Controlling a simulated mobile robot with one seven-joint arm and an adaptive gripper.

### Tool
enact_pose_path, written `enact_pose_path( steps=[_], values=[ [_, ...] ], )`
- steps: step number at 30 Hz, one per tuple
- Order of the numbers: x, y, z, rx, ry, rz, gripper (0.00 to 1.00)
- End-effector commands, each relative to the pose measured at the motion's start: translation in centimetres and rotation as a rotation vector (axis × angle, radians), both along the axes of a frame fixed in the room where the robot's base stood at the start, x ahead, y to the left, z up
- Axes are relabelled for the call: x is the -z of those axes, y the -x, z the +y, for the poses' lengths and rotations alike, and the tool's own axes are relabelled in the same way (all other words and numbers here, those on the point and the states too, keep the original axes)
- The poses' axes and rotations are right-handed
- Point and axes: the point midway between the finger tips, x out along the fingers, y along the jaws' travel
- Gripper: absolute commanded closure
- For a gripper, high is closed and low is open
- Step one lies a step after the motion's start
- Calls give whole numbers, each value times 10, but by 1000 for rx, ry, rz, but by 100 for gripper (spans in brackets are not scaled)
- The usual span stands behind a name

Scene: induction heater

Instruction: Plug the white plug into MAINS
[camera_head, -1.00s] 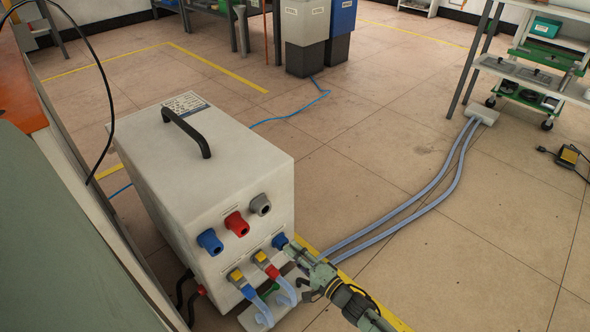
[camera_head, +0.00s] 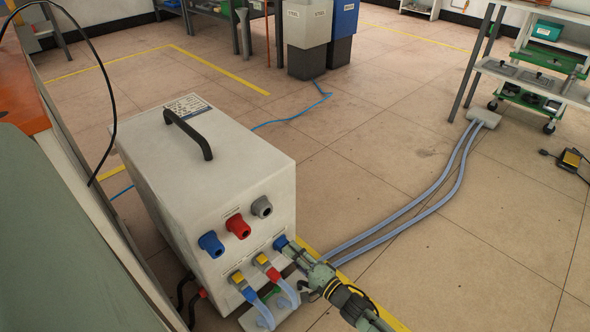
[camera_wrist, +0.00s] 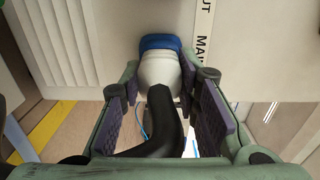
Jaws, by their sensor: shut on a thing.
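The white plug (camera_wrist: 160,70) has a thick black cable (camera_wrist: 161,125) and sits in front of the blue MAINS socket (camera_wrist: 160,43) in the wrist view. Its front end meets the blue rim; how deep it sits cannot be told. My gripper (camera_wrist: 162,85) has its purple pads on both sides of the plug and is shut on it. In the head view my gripper (camera_head: 292,250) is at the blue socket (camera_head: 280,242) on the lower right of the heater's front (camera_head: 245,235). There the gripper hides the plug.
Blue (camera_head: 211,244), red (camera_head: 238,226) and grey (camera_head: 262,207) connectors stick out of the heater's upper front. Two hoses with yellow-topped fittings (camera_head: 238,278) hang left of my gripper. Pale hoses (camera_head: 430,200) run across the floor at right.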

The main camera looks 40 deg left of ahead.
Motion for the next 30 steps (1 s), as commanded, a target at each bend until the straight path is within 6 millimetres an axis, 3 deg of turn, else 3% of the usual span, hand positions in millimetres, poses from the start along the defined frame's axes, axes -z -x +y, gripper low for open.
enact_pose_path(
  steps=[4, 5, 15, 25, 30],
  values=[
    [0, 0, 3, 0, -1, 0, 100],
    [0, 0, 3, 0, -1, 0, 70],
    [0, 0, 2, 0, -1, 0, 48],
    [0, -1, 0, 1, 0, -1, 47],
    [-1, 0, -20, 2, 1, -2, 47]
  ],
)
